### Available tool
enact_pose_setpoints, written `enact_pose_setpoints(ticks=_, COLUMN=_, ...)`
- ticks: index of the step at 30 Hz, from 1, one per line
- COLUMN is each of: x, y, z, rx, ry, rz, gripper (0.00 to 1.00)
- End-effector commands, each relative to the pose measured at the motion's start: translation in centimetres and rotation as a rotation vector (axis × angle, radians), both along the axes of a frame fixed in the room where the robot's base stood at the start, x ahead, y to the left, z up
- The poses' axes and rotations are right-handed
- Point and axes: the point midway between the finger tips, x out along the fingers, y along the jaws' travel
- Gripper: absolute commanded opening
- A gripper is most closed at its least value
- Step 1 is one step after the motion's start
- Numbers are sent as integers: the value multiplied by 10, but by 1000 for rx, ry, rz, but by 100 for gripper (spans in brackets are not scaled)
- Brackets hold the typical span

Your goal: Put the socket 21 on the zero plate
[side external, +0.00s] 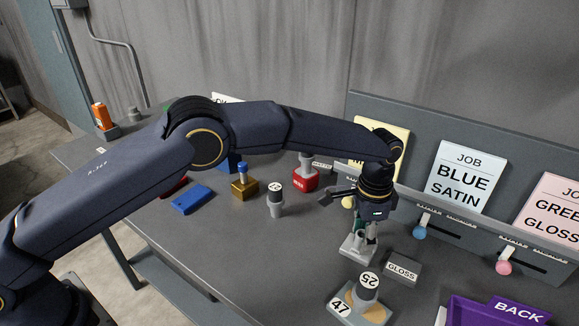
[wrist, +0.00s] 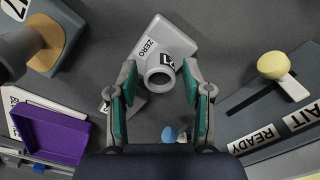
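A light grey plate marked ZERO (wrist: 150,44) lies beneath my gripper (wrist: 161,112). It also shows in the side view (side external: 352,252). A round, hollow-topped grey piece (wrist: 160,80) stands at its near end, between my fingers. A numbered socket (side external: 276,197) stands on the table to the left. Its top number is too small to read surely.
Another socket, topped 25 (side external: 368,284), stands on the plate marked 47 (side external: 341,306). A GLOSS block (side external: 402,268) is close to my gripper's right. A purple bin (side external: 480,314) is at the front right. The rear panel has yellow, blue (side external: 419,232) and pink (side external: 503,267) knobs.

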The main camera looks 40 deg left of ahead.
Motion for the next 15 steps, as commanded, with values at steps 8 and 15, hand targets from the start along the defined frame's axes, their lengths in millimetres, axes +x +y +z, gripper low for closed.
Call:
enact_pose_setpoints(ticks=8, x=0, y=0, z=0, rx=0, ry=0, rz=0, gripper=55)
enact_pose_setpoints(ticks=15, x=1, y=-1, z=25, rx=-3, ry=-4, rz=0, gripper=55)
